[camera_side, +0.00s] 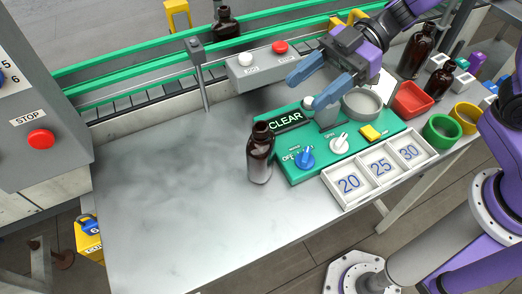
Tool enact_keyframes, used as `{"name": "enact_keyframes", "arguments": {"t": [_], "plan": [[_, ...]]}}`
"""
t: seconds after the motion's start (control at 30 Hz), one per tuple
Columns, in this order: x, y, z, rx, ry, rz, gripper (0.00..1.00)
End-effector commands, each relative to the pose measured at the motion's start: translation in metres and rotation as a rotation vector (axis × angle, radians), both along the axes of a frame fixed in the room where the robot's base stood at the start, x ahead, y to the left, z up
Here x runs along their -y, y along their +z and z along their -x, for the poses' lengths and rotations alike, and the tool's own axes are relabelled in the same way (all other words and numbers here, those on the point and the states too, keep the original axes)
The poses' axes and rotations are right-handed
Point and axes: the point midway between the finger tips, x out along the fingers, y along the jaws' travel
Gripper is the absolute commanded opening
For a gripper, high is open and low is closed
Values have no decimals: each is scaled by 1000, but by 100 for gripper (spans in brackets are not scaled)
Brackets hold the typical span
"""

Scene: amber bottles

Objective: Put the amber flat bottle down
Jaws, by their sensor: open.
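An amber bottle (260,154) with a dark open neck stands upright on the steel table, touching or close to the left edge of the green panel marked CLEAR; I cannot tell which. My gripper (304,88) has blue fingers and is open. It is above the back of the green panel, up and to the right of the bottle, and apart from it. Nothing shows between the fingers. Other amber bottles stand at the back right (415,52) and (440,78) on the table, and one more (227,22) is on the conveyor.
The green panel (300,172) carries knobs and a round grey dish (361,104). A white tray (337,198) marked 20, 25, 30 lies in front. A red tray (411,99) and green cup (441,131) stand right. A post (200,75) rises behind. The table's left half is clear.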

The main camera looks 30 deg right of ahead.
Motion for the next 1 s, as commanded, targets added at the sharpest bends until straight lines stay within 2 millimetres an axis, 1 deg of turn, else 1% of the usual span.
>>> {"name": "enact_keyframes", "arguments": {"t": [0.03, 0.1, 0.3, 0.4, 0.57, 0.67, 0.9, 1.0], "plan": [[-10, -5, 3, -2, 5, 2, 59], [-22, -10, 4, -1, 5, 2, 59], [-52, -22, 7, -1, 2, 2, 59], [-61, -26, 8, 1, 0, 1, 59], [-68, -29, 9, 2, -1, 2, 59], [-78, -33, 11, 1, 3, 3, 59], [-109, -46, 14, 1, 1, 3, 59], [-116, -49, 15, 2, -1, 2, 59]]}}
